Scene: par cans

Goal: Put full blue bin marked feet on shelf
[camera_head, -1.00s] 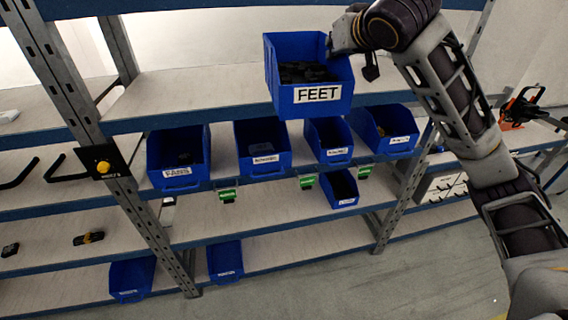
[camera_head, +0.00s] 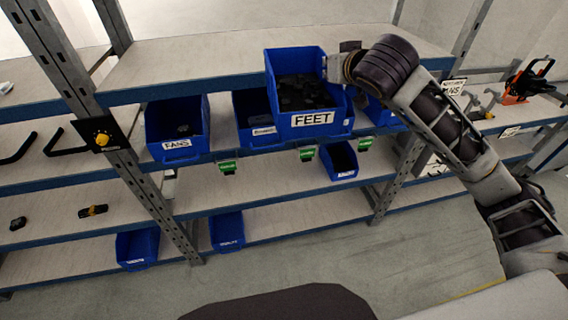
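The blue bin marked FEET (camera_head: 312,134) is full of dark pieces. It hangs in front of the shelf unit, overlapping the front edge of the upper shelf (camera_head: 190,68) in the view. My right gripper (camera_head: 338,68) is at the bin's right rear side, with its arm coming in from the right. It appears shut on the bin's right wall; the fingertips are partly hidden. My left gripper is not in view.
A small bin (camera_head: 338,160) sits lower. A metal upright (camera_head: 75,85) stands left. The upper shelf is bare.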

